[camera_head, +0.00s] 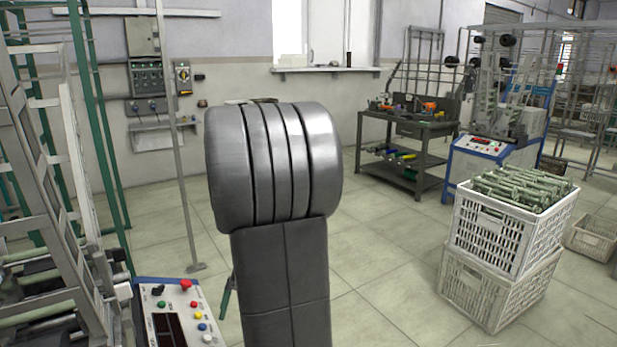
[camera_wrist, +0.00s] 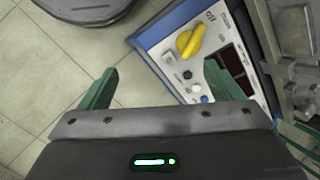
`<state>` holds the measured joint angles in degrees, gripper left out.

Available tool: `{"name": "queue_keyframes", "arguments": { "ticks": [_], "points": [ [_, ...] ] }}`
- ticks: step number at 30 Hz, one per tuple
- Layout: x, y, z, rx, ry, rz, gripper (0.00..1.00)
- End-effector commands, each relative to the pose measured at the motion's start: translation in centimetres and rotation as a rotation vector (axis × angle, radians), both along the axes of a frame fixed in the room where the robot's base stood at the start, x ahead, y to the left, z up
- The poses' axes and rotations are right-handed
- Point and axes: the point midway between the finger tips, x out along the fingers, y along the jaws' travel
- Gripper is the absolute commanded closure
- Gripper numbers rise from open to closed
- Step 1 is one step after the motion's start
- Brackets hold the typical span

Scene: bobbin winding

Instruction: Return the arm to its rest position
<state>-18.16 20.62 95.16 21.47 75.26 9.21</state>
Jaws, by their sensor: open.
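My gripper (camera_wrist: 160,70) shows in the wrist view with its two green fingers spread apart and nothing between them. Beyond the fingers are floor tiles and a blue-and-white control panel (camera_wrist: 165,55) with a yellow knob (camera_wrist: 190,40). The right finger overlaps the panel in the picture; I cannot tell the distance. In the head view my arm (camera_head: 285,260) stands folded upright in the middle, its grey links covering much of the scene. A green sliver (camera_head: 226,300) shows left of it, possibly a gripper finger; the rest of the gripper is hidden.
A machine with a button panel (camera_head: 180,310) and a metal frame (camera_head: 45,190) stands close at left. At right are stacked white crates (camera_head: 490,235), the upper one full of green bobbins (camera_head: 520,188). A workbench (camera_head: 408,135) and another machine (camera_head: 490,150) stand behind. Floor between is clear.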

Motion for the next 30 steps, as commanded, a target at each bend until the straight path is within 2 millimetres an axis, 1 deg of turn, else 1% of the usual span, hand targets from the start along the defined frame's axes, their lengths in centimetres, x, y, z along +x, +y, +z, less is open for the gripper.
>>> {"name": "queue_keyframes", "arguments": {
  "ticks": [1,6,12,24,28,30],
  "points": [
    [0.4,0.7,-0.7,0.008,0.012,0.005,0.14],
    [1.3,2.5,-1.5,0.03,0.042,0.014,0.14],
    [1.8,3.7,-1.9,0.044,0.06,0.02,0.14],
    [1.9,3.8,-1.8,0.046,0.062,0.02,0.14],
    [1.6,3.2,-1.4,0.04,0.054,0.016,0.14],
    [1.3,2.6,-1.0,0.034,0.045,0.013,0.14]
  ]
}}
